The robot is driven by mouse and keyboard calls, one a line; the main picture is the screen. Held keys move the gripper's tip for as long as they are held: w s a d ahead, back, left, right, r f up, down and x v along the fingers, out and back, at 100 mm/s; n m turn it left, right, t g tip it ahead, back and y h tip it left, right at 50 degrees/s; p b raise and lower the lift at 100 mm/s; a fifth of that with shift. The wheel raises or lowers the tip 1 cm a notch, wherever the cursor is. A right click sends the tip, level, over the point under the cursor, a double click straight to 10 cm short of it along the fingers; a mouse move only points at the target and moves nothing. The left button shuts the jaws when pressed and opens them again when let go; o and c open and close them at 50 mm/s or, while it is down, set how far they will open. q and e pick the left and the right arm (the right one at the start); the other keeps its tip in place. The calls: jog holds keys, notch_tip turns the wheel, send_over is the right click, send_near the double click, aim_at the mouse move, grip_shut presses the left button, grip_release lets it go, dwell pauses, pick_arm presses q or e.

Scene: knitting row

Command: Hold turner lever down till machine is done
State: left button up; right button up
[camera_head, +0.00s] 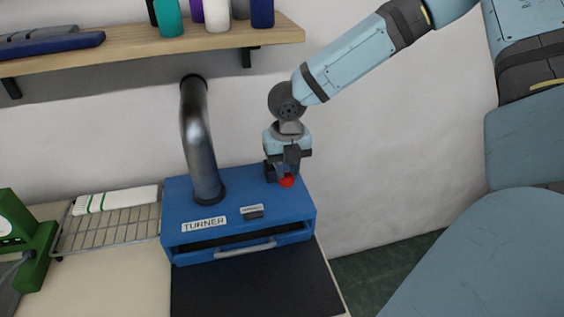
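The turner machine (240,235) is a blue box with a label reading TURNER, standing on the counter. A thick grey metal pipe rises from its top at the left. The lever's red knob (287,182) shows at the right of the top, under my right gripper (285,176). My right gripper points down at the knob and its fingers are close to or touching it. I cannot tell whether the fingers are closed around it or pressing on it. The lever's shaft is hidden. My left gripper is out of view.
A dark mat (255,290) lies in front of the machine. A wire rack (110,232) with a white, green-striped cloth (116,200) stands at left, beside a green machine (30,240). A wooden shelf (150,48) with bottles overhangs behind. The counter ends at right.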

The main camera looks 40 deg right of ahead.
aim_at(287, 187)
jog(key=shift+f+b, duration=0.3)
jog(key=shift+f, duration=0.6)
jog(key=shift+s+a+f+b, duration=0.15)
jog(key=shift+f+b, duration=0.5)
jog(key=shift+f, duration=0.35)
jog(key=shift+s+a+f+b, duration=0.15)
jog(key=shift+f+b, duration=0.45)
jog(key=shift+f, duration=0.4)
jog(key=shift+d, duration=0.1)
dwell(0.7)
